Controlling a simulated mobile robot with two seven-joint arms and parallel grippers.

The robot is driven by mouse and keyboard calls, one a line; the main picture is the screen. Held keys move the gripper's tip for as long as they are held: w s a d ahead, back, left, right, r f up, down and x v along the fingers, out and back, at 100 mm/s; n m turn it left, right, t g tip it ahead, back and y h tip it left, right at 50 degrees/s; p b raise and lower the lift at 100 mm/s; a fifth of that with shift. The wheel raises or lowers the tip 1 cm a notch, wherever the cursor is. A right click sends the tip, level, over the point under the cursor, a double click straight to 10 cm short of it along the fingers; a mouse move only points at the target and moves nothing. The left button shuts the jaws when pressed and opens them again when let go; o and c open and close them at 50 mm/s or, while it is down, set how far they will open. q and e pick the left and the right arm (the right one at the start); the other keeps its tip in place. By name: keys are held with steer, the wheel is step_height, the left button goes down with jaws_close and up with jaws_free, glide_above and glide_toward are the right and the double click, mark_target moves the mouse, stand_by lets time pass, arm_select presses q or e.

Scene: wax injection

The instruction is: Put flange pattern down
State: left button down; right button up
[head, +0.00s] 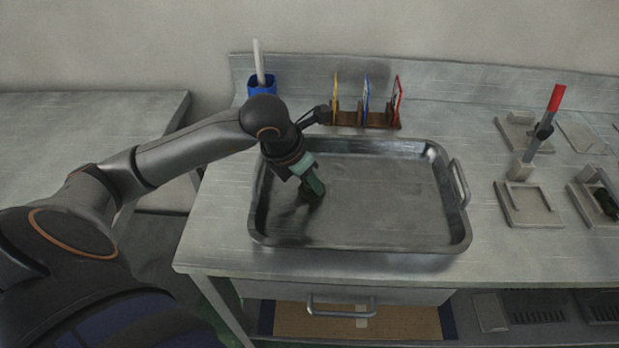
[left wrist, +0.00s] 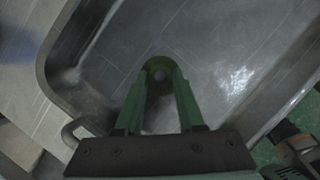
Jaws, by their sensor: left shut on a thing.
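My left gripper (head: 317,190) reaches down over the left part of a grey metal tray (head: 365,246). In the left wrist view its two green fingers (left wrist: 160,84) are shut on a small round dark green thing, the flange pattern (left wrist: 158,66), at the fingertips. The tray floor and a rounded corner show behind it in that view. In the head view the pattern is hard to tell apart from the green fingers. I cannot tell whether it touches the tray floor. The rest of the tray looks empty. My right gripper is in neither view.
A blue cup (head: 262,86) with a white stick and a brown rack (head: 368,118) with coloured cards stand behind the tray. On the right are several metal fixtures (head: 530,204) and a red-handled lever (head: 555,98). The tray's middle and right are clear.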

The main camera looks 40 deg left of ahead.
arm_select(q)
steer(key=shift+f, duration=0.1)
steer(key=shift+f+b, duration=0.15)
steer(key=shift+b, duration=0.15)
steer(key=c, duration=0.5)
jaws_free()
steer(key=shift+s+r+p, duration=0.1)
steer(key=shift+r+p, duration=0.2)
steer(key=shift+r, duration=0.35)
steer(key=v, duration=1.1)
steer(key=shift+s+r, duration=0.1)
steer(key=shift+s, duration=0.05)
